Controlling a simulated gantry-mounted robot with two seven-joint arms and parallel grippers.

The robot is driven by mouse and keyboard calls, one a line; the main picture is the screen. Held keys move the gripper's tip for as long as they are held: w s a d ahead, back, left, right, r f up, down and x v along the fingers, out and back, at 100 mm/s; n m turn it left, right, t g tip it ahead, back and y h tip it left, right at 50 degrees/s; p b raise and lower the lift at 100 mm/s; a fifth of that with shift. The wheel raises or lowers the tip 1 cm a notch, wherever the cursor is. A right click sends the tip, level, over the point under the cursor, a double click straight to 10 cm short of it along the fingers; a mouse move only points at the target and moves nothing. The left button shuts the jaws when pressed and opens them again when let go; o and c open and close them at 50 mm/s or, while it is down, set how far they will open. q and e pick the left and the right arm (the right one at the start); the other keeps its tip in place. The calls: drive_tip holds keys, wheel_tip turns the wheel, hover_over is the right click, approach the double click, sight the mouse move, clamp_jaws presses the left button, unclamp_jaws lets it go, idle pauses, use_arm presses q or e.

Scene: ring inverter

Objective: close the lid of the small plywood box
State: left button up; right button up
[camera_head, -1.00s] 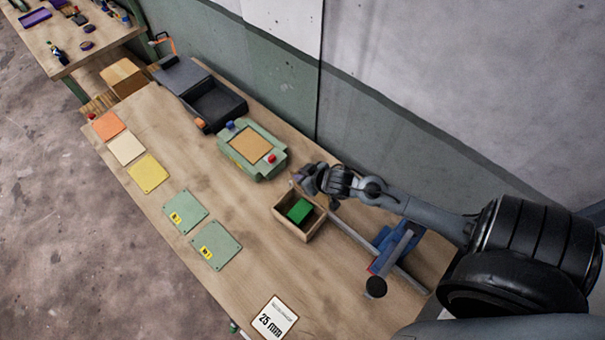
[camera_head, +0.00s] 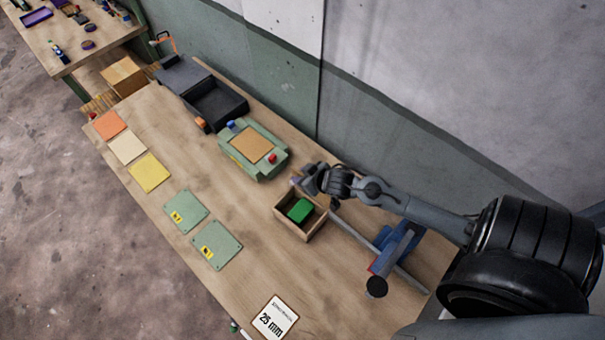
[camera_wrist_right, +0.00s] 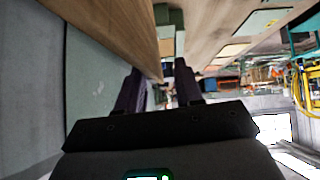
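The small plywood box (camera_head: 289,226) stands open on the bench, with a green block (camera_head: 299,209) inside. No lid lies over its opening, and I cannot make out the lid in the head view. My right gripper (camera_head: 297,181) is just behind the box's far edge, at about rim height or above. In the right wrist view its two dark fingers (camera_wrist_right: 160,90) are apart. A wooden panel (camera_wrist_right: 112,28) runs up close to the left finger; I cannot tell whether it is the lid or a box wall, or whether it is touched. My left gripper is out of view.
A green fixture (camera_head: 251,150) with a tan plate is left of the box, and a black open tray (camera_head: 217,105) lies beyond it. A blue device on a rail (camera_head: 396,245) stands right of the box. The bench front is clear around the green plates (camera_head: 218,245).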

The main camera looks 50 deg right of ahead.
drive_tip(key=shift+s+a+f, duration=0.1)
drive_tip(key=shift+s+f, duration=0.2)
drive_tip(key=shift+f, duration=0.05)
drive_tip(key=p+v, duration=1)
drive_tip(key=v, duration=0.2)
drive_tip(key=shift+r, duration=0.5)
drive_tip(key=shift+w+a, duration=0.1)
drive_tip(key=shift+a, duration=0.05)
idle(0.4)
drive_tip(key=b+v, duration=0.1)
drive_tip(key=v, duration=0.9)
drive_tip(key=shift+s+r, duration=0.3)
